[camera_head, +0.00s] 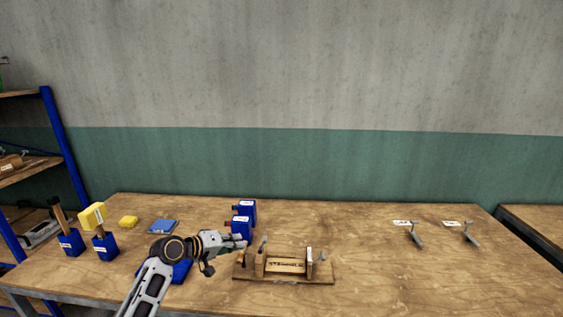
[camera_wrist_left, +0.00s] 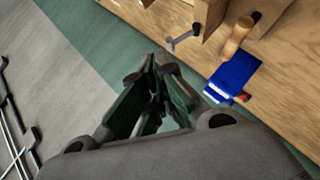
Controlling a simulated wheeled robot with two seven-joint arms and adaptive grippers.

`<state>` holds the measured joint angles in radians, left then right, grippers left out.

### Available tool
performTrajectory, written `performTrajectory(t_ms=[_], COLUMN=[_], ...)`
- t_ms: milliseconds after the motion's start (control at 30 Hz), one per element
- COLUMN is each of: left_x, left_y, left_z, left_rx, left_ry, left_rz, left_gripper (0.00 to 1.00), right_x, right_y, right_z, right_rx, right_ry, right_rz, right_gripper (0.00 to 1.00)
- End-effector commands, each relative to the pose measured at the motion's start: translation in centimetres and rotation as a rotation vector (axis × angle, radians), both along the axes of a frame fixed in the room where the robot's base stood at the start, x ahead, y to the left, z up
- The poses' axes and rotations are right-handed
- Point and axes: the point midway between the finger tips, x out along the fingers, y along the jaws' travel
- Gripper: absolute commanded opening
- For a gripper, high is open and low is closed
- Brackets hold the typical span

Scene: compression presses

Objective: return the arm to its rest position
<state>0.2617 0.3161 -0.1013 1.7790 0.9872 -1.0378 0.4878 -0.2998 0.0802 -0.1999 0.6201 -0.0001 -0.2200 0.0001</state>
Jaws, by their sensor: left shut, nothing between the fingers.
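My left arm (camera_head: 150,285) reaches in from the bottom left over the table. My left gripper (camera_head: 236,243) points to the right, just left of a wooden press fixture (camera_head: 285,279) and in front of two blue boxes (camera_head: 240,228). In the left wrist view its dark green finger pads (camera_wrist_left: 150,98) are together, with nothing held between them. The wooden fixture and its metal bolt (camera_wrist_left: 184,38) show beyond the fingertips, apart from them. My right gripper is not in view.
Two metal clamps (camera_head: 417,238) with labels lie at the right. The table (camera_head: 380,275) is clear around its middle right. A blue-framed shelf (camera_head: 62,150) stands far left.

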Motion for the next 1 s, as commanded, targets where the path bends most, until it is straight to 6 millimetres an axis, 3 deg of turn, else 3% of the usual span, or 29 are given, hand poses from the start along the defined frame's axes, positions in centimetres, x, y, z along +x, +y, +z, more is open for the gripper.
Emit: performTrajectory(t_ms=[100,400,700,1000], left_x=[-2.5,-8.8,-15.2,-21.7], left_y=[-0.7,-1.4,-1.0,0.3], left_z=[-2.7,-8.1,-12.1,-14.6], left_rx=[0.083,0.293,0.489,0.672], left_ry=[0.014,0.043,0.082,0.136], left_rz=[-0.029,-0.098,-0.162,-0.219], left_gripper=[0.00,0.00,0.00,0.00], right_x=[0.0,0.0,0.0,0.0], right_y=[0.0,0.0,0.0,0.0], right_z=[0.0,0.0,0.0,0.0], right_rx=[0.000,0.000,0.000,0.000], right_ry=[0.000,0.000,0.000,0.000], right_rz=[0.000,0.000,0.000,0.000], right_gripper=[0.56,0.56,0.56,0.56])
